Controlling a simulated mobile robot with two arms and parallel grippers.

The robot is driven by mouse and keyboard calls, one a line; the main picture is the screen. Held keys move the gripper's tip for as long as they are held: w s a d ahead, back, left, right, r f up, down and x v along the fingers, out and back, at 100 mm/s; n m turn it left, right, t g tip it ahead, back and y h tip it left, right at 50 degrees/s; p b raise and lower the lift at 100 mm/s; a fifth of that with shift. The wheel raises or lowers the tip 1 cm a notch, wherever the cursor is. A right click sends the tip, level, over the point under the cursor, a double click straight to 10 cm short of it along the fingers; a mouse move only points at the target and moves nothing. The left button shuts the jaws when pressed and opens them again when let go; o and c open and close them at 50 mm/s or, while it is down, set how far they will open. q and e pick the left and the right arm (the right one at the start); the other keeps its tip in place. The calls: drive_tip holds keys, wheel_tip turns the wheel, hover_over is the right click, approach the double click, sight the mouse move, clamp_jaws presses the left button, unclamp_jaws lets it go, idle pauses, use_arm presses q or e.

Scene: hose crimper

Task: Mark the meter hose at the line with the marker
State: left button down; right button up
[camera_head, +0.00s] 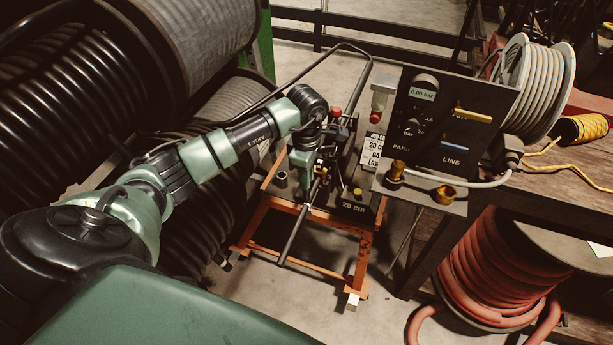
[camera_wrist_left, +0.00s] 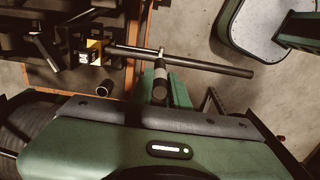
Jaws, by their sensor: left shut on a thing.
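The black meter hose (camera_head: 298,226) lies across the orange stand, its free end sticking out toward the front. In the left wrist view the hose (camera_wrist_left: 215,66) runs nearly level from a yellow-and-black block (camera_wrist_left: 93,52) to its end at the right. My left gripper (camera_head: 302,158) is over the stand beside the hose. It is shut on a dark marker (camera_wrist_left: 160,88) with a grey band. The marker's thin tip overlaps the hose in the left wrist view; I cannot tell if it touches. A line on the hose cannot be made out. My right gripper is out of view.
The orange stand (camera_head: 361,268) carries a block labelled "20 cm" (camera_head: 353,207). A dark panel (camera_head: 440,125) with a gauge, brass fittings and a "LINE" label stands to the right. Large black hose reels (camera_head: 75,100) crowd the left. A red hose coil (camera_head: 500,275) stands at the lower right.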

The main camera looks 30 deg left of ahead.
use_arm(q)
drive_tip(key=shift+r+p, duration=0.6)
drive_tip(key=shift+r, duration=0.2)
drive_tip(key=shift+r+p, duration=1.4)
drive_tip(key=shift+r, duration=1.3)
